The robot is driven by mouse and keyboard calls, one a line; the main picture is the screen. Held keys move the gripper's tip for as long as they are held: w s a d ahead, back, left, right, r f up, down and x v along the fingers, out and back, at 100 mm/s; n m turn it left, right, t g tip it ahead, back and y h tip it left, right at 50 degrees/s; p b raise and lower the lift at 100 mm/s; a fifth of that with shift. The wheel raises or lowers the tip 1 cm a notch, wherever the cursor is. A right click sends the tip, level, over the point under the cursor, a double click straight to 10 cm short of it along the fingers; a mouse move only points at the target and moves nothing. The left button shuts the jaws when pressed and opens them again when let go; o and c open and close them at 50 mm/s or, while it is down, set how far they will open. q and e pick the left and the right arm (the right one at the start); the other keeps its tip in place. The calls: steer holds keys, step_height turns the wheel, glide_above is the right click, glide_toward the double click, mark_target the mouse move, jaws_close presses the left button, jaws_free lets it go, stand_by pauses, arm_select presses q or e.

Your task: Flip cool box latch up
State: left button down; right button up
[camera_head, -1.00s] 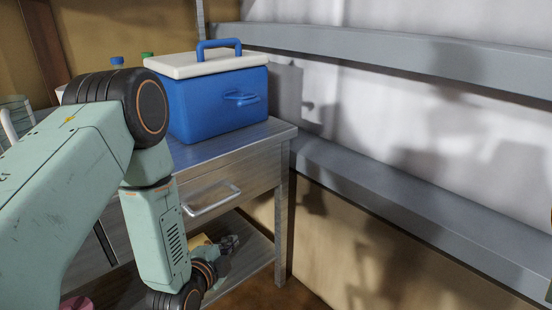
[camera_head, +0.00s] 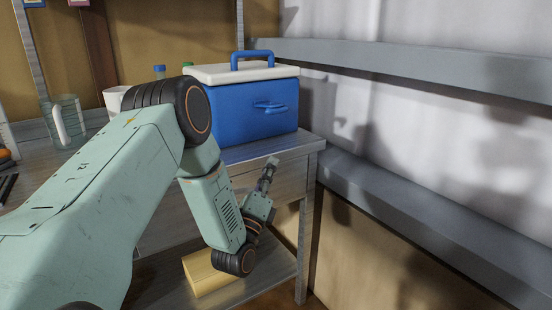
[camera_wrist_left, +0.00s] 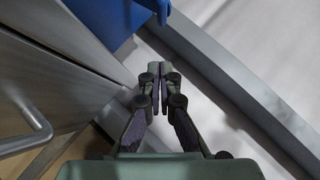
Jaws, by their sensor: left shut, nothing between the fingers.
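The blue cool box (camera_head: 240,112) with a white lid (camera_head: 225,74) stands on the metal cabinet's top in the head view. A blue loop handle (camera_head: 252,58) rises above the lid. My left gripper (camera_head: 272,163) is shut and empty, below and in front of the box by the cabinet's top edge. In the left wrist view, my left gripper (camera_wrist_left: 160,72) shows closed fingers, apart from the blue box (camera_wrist_left: 108,18) at the top. A blue piece (camera_wrist_left: 158,8) juts from it. My right gripper is not in view.
The metal cabinet (camera_head: 308,142) has a drawer handle, seen in the left wrist view (camera_wrist_left: 35,125). A yellow block (camera_head: 205,275) lies on its lower shelf. Grey wall rails (camera_head: 400,205) run at the right. Bottles (camera_head: 159,72) and a glass jug (camera_head: 67,122) stand left.

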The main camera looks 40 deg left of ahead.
mark_target(270, 109)
arm_select(q)
steer(key=s+a+r+p+x, duration=0.1)
steer(key=x, duration=1.1)
steer(key=shift+a+r, duration=0.2)
steer(key=shift+a, duration=0.1)
steer(key=shift+s, duration=0.2)
